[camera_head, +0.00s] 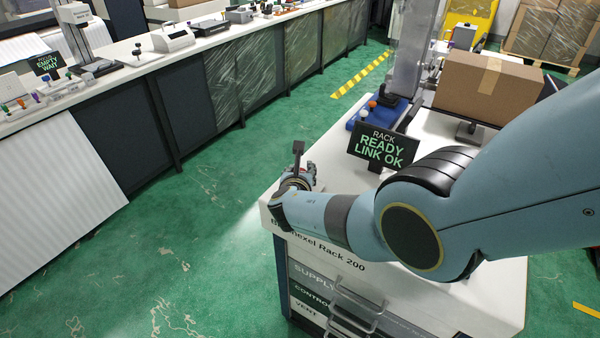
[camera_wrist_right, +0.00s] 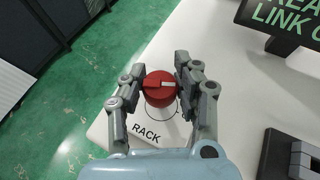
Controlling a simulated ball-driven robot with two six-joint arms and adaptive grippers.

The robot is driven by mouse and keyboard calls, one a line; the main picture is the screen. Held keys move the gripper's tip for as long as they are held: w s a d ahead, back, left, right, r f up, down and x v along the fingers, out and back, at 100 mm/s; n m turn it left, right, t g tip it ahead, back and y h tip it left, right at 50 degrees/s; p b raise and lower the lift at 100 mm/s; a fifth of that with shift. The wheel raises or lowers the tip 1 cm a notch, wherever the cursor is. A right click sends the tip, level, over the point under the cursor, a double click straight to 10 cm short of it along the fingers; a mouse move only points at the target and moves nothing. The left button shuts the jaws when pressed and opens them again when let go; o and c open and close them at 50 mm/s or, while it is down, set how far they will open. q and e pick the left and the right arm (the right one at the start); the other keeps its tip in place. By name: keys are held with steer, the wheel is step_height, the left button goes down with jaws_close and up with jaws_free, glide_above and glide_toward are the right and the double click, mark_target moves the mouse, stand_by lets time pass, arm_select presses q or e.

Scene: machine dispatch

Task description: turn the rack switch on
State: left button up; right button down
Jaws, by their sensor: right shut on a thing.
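The rack switch is a round red knob (camera_wrist_right: 158,98) with a white pointer mark, on the white top near a corner, beside the printed word RACK. In the right wrist view the fingers of my right gripper (camera_wrist_right: 164,84) are closed on both sides of the knob. In the head view the right gripper (camera_head: 298,180) is at the rack's far left corner, and the knob is mostly hidden by it. The rack (camera_head: 480,310) is a white-topped cabinet. Its display (camera_head: 382,148) reads RACK READY LINK OK. My left gripper is not in view.
A dark block with a grey handle (camera_wrist_right: 300,155) stands right of the knob in the wrist view. A cardboard box (camera_head: 487,88) is farther back. A long bench (camera_head: 110,70) with instruments runs along the left. Green floor (camera_head: 190,230) between is clear.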

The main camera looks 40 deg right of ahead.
steer(key=m+g+h+b, duration=0.3)
steer(key=m+g+b, duration=0.1)
steer(key=b, duration=0.1)
steer(key=shift+w+f+b, duration=0.1)
steer(key=shift+f+b, duration=0.05)
steer(key=shift+b, duration=0.15)
steer(key=shift+m+g+h+b, duration=0.3)
steer(key=shift+m+g+b, duration=0.4)
steer(key=shift+m+b, duration=0.1)
steer(key=shift+a, duration=0.1)
steer(key=c, duration=0.9)
jaws_free()
steer(key=shift+a, duration=0.1)
steer(key=shift+r, duration=0.2)
step_height(320, 180, up, 10)
steer(key=shift+f, duration=0.1)
